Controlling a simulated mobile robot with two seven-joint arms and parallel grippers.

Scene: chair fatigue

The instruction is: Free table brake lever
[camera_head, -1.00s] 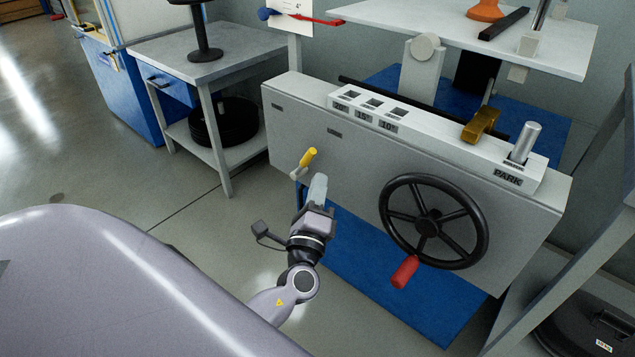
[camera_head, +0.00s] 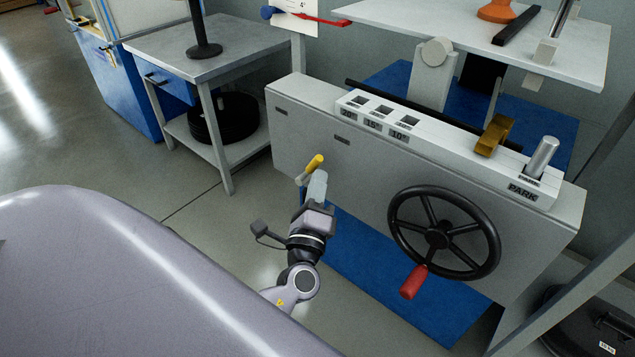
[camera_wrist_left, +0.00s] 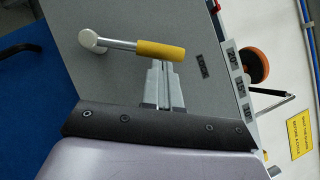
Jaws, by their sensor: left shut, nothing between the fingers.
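The brake lever (camera_head: 315,164) has a yellow grip and sits on the front of the grey table housing (camera_head: 300,125). In the left wrist view the lever (camera_wrist_left: 160,50) shows its metal rod running to a round pivot at the left. My left gripper (camera_head: 318,183) is shut and empty, in front of the lever and partly covering its lower end. In the left wrist view the fingertips (camera_wrist_left: 164,66) lie right beside the yellow grip; I cannot tell whether they touch it. My right gripper is not in view.
A black handwheel (camera_head: 437,235) with a red handle (camera_head: 413,282) is on the housing, right of my left gripper. A brass-coloured catch (camera_head: 493,136) and a metal post (camera_head: 542,157) by a PARK label are on top. A grey side table (camera_head: 205,65) stands left.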

